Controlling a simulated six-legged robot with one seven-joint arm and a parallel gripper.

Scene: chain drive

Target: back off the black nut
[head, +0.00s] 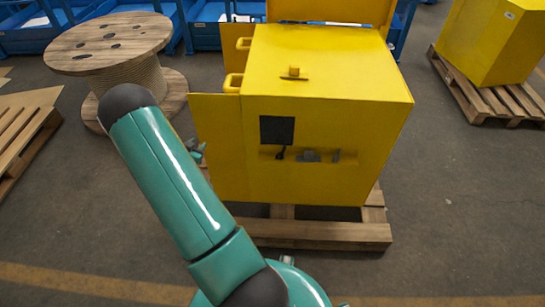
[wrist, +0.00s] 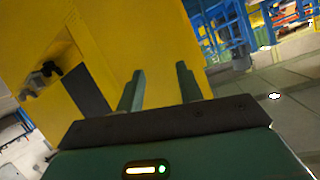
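The yellow machine housing (head: 325,120) stands on a wooden pallet. In the wrist view, a small black lobed part that looks like the black nut (wrist: 51,70) sits beside grey metal parts (wrist: 32,84) on the housing, at the upper left. In the head view, a small black part, likely the same nut (head: 280,154), shows just below a dark square panel (head: 277,130). My gripper (wrist: 160,86) is open and empty, its two fingers apart in front of a plain yellow face. The nut lies well left of the fingers. In the head view my arm hides most of the gripper.
A yellow door-like panel (head: 216,140) sticks out at the housing's left side. A wooden cable reel (head: 112,45) stands back left, and another yellow box (head: 495,40) stands on a pallet at right. The grey floor (head: 440,220) is clear at front right.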

